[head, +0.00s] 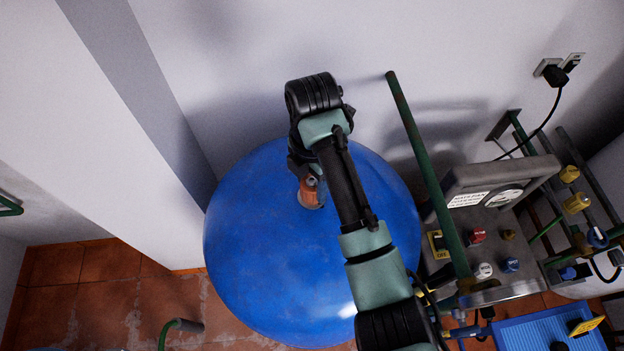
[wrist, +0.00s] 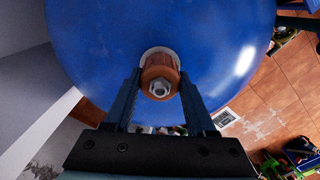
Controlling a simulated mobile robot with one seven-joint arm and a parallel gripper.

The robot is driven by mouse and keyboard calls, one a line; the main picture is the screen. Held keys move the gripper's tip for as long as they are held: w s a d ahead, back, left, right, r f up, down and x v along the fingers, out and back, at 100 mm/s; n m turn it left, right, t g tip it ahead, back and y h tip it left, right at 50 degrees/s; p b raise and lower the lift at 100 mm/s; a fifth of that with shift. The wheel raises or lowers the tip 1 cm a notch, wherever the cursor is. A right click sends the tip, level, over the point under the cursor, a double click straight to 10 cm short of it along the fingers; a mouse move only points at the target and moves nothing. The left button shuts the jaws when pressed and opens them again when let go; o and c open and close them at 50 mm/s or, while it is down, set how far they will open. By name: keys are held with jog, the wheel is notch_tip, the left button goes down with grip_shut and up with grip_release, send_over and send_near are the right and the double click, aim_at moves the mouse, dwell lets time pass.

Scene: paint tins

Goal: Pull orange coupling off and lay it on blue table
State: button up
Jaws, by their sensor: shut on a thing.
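The orange coupling (wrist: 159,73) is between the fingers of my gripper (wrist: 160,88), which is shut on it. In the wrist view it shows a silver nut-like end facing the camera and a pale ring at its far side. In the head view the coupling (head: 311,192) is over the round blue table (head: 262,262), partly hidden by my arm. The blue table (wrist: 110,45) also fills the upper wrist view behind the coupling. I cannot tell whether the coupling touches the tabletop.
At the right stands a grey panel (head: 500,225) with coloured knobs and a gauge, with a green pole (head: 425,165) beside it. A white wall is close behind the table. The front and left of the tabletop are clear.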

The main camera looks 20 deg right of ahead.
aim_at(312, 182)
jog(key=o, duration=0.7)
grip_shut()
jog(key=shift+r, duration=0.1)
jog(key=shift+r, duration=0.1)
jog(key=shift+r+p, duration=1.85)
jog(key=shift+p, duration=0.1)
jog(key=shift+r+p, duration=1.9)
jog(key=shift+r, duration=0.05)
